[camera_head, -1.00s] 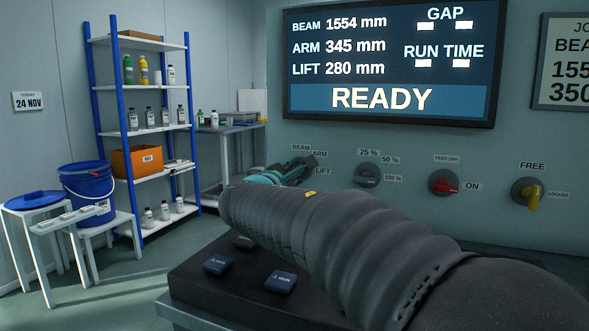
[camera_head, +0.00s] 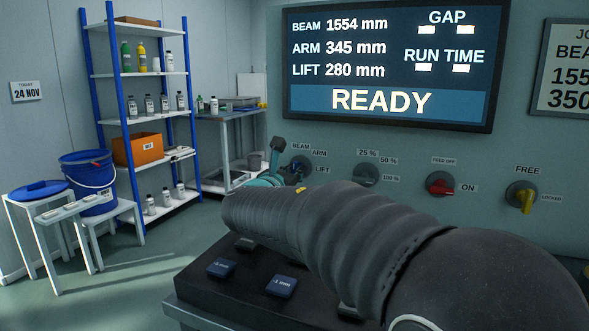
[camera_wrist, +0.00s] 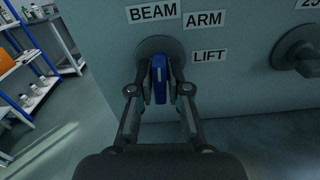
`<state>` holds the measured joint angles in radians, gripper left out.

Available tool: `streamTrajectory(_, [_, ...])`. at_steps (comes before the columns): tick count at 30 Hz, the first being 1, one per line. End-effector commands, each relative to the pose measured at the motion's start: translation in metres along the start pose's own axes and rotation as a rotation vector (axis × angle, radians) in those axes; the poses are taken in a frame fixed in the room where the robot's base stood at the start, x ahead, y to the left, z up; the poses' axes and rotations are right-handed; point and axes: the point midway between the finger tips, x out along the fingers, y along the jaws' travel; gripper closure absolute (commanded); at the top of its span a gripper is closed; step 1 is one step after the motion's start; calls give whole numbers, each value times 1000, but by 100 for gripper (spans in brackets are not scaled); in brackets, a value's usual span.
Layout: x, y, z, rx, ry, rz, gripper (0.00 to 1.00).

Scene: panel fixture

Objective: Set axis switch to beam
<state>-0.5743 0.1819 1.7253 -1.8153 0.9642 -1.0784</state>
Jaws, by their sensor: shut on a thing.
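The axis switch is a round grey dial with a blue handle (camera_wrist: 159,80), below the BEAM label (camera_wrist: 153,11) in the wrist view. The ARM label (camera_wrist: 205,19) is up and right of it, and the LIFT label (camera_wrist: 209,55) is to the right. The handle stands nearly upright in that view, its upper end toward BEAM. My gripper (camera_wrist: 159,74) is shut on the handle, one finger on each side. In the head view, my gripper (camera_head: 277,172) reaches the switch's dial (camera_head: 301,166) and partly hides it; the handle's angle is unclear there.
The percent knob (camera_head: 365,174), red feed knob (camera_head: 440,184) and yellow lock knob (camera_head: 522,196) sit to the right on the panel. A screen (camera_head: 390,65) above reads READY. A black button box (camera_head: 225,290) lies below my arm.

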Motion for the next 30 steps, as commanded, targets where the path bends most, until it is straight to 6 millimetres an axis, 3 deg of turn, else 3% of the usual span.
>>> streamTrajectory(23, [0,0,0,-95,-1,0,100])
streamTrajectory(24, [0,0,0,-95,-1,0,74])
streamTrajectory(25, [0,0,0,-95,-1,0,66])
streamTrajectory(30, [0,0,0,-95,-1,0,62])
